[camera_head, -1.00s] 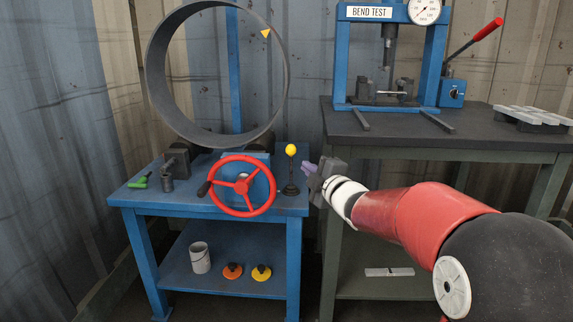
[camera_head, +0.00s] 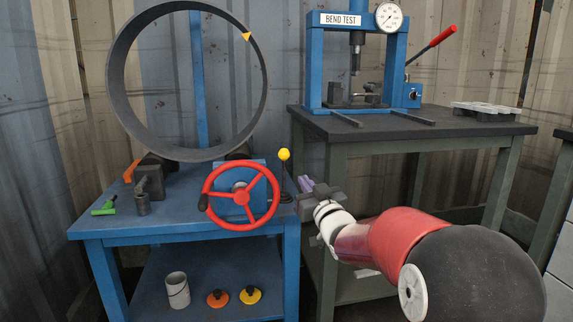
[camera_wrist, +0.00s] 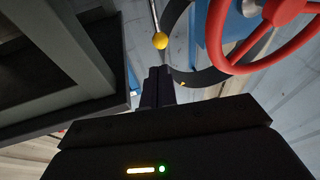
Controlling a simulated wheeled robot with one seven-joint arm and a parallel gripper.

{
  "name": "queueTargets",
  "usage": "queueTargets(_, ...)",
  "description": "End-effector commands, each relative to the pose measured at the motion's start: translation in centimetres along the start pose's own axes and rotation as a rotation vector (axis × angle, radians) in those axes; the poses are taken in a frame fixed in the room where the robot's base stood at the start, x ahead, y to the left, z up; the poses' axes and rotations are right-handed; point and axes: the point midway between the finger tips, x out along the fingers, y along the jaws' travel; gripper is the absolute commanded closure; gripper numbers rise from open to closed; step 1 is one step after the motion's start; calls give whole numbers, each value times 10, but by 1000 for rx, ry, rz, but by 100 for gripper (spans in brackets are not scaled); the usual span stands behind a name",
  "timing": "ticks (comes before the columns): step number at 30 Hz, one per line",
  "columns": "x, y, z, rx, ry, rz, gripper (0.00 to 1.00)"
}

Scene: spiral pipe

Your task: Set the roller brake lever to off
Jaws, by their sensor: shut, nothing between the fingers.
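A thin black lever with a yellow ball knob (camera_head: 284,154) stands upright at the right end of the blue table, right of the red handwheel (camera_head: 241,194). I see no label that names it as the brake lever. My gripper (camera_head: 304,184) is just right of the lever in the head view, a little below the knob. In the wrist view the shut fingers (camera_wrist: 157,76) point toward the yellow knob (camera_wrist: 160,41), with a gap in the picture between them. Nothing is between the fingers. The lever's foot is partly hidden in the head view.
A large grey ring (camera_head: 117,101) stands on rollers on the blue table (camera_head: 105,230). Green (camera_head: 104,207) and orange (camera_head: 131,172) handles are at its left. The dark bench (camera_head: 440,131) with the blue bend-test press (camera_head: 314,65) stands close at the right.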

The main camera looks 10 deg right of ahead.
Motion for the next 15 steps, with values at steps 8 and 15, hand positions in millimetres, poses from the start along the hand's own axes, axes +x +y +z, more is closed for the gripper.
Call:
queueTargets(8,62,0,0,0,0,-1,100)
queueTargets(15,97,-1,0,-2,-1,-2,100)
